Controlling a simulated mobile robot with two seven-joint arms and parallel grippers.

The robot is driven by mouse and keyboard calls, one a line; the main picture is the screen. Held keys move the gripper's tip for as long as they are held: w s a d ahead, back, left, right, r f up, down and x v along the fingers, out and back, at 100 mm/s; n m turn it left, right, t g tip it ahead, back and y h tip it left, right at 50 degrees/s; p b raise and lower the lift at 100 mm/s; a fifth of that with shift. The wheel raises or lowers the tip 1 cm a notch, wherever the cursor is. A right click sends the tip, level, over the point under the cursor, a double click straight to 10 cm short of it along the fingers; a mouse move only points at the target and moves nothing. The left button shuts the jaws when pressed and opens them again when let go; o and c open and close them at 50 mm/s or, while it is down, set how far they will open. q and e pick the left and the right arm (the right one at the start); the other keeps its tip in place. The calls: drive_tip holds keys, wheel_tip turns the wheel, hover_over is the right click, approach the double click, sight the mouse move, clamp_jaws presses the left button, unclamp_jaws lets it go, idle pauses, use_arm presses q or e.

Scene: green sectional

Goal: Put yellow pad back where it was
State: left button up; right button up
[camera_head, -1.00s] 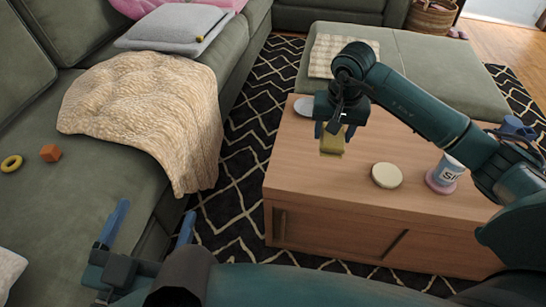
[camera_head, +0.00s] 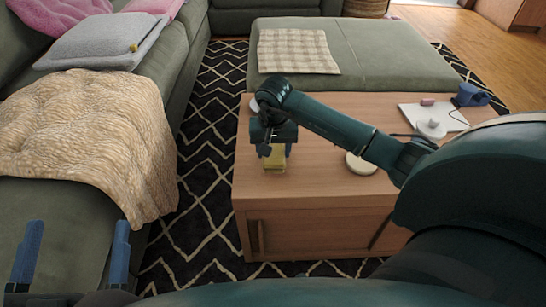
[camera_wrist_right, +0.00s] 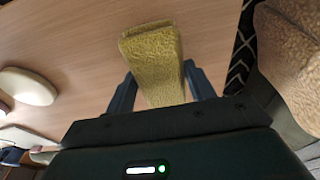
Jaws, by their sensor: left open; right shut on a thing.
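The yellow pad (camera_head: 275,160) is a small folded yellow block held by my right gripper (camera_head: 274,148) over the left end of the wooden table (camera_head: 310,185). In the right wrist view the pad (camera_wrist_right: 156,68) sits between the two blue fingers of the right gripper (camera_wrist_right: 160,85), which are shut on it. I cannot tell whether the pad touches the tabletop. My left gripper (camera_head: 74,255) is open and empty, fingers pointing up, in front of the green sofa at lower left.
A round cream disc (camera_head: 360,164) lies on the table right of the pad. A white board (camera_head: 434,117) and blue mug (camera_head: 471,95) are at the table's back right. A tan blanket (camera_head: 95,130) covers the sofa. A checked cloth (camera_head: 298,50) lies on the ottoman.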

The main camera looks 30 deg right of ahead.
wheel_tip(320, 180, down, 2)
drive_tip(key=shift+f, duration=0.15)
use_arm(q)
drive_tip(key=shift+w+a+r+m+t+h, duration=0.1)
drive_tip(key=shift+w+r+m+t+h, duration=0.25)
drive_tip(key=shift+r+m, duration=0.2)
drive_tip(key=shift+s, duration=0.1)
use_arm(e)
drive_tip(key=shift+f+b, duration=0.1)
drive_tip(key=shift+b, duration=0.25)
drive_tip(key=o, duration=0.9)
use_arm(q)
drive_tip(key=shift+r, duration=0.2)
